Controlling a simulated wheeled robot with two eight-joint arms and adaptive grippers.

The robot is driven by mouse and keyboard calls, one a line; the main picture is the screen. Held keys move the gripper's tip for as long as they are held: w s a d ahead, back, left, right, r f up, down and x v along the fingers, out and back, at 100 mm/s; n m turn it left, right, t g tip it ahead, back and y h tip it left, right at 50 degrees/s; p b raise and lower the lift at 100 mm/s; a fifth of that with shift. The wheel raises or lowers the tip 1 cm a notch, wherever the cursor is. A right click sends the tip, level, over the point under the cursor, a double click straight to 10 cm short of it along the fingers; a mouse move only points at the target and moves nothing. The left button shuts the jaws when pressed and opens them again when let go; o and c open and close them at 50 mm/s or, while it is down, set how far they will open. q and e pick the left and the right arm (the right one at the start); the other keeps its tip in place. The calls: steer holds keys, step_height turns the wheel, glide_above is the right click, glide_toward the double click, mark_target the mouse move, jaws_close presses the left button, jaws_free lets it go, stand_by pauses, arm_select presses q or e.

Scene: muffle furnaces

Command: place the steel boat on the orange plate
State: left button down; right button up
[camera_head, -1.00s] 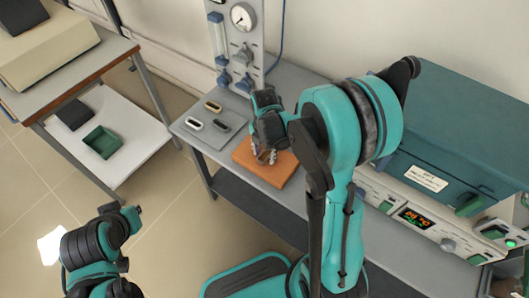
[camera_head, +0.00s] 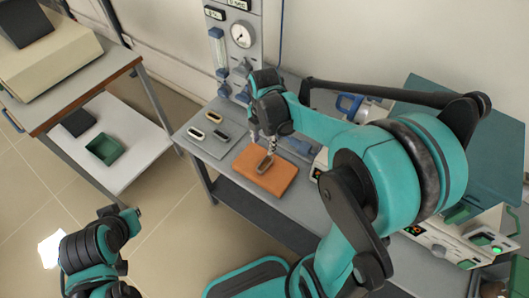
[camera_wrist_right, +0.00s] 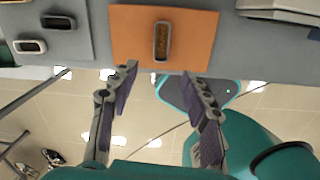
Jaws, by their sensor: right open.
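The steel boat (camera_head: 265,164), a small grey oblong dish with brown contents, rests on the orange plate (camera_head: 282,182). In the right wrist view the boat (camera_wrist_right: 162,42) lies on the plate (camera_wrist_right: 200,42) with orange around it. My right gripper (camera_head: 263,141) is just above and behind the boat in the head view. In the wrist view its two fingers (camera_wrist_right: 160,80) are spread, with nothing between them, apart from the boat. Parts of my left arm show at the lower left of the head view, but its fingers cannot be made out.
A grey mat (camera_head: 202,149) left of the plate holds a white-rimmed boat (camera_head: 196,133), a gold-rimmed boat (camera_head: 213,117) and a dark piece. A gauge panel (camera_head: 243,50) stands behind. Furnaces are at the right. A side table (camera_head: 98,78) stands left, across a floor gap.

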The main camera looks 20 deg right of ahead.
steer(key=s+a+r+m+t, duration=0.2)
steer(key=s+m, duration=0.3)
steer(key=m, duration=0.6)
steer(key=s+a+r+m+t, duration=0.2)
steer(key=s+r+m+t, duration=0.2)
steer(key=m, duration=0.7)
steer(key=shift+s+a+r+t, duration=0.15)
steer(key=shift+s+r+t, duration=0.15)
steer(key=shift+s, duration=0.65)
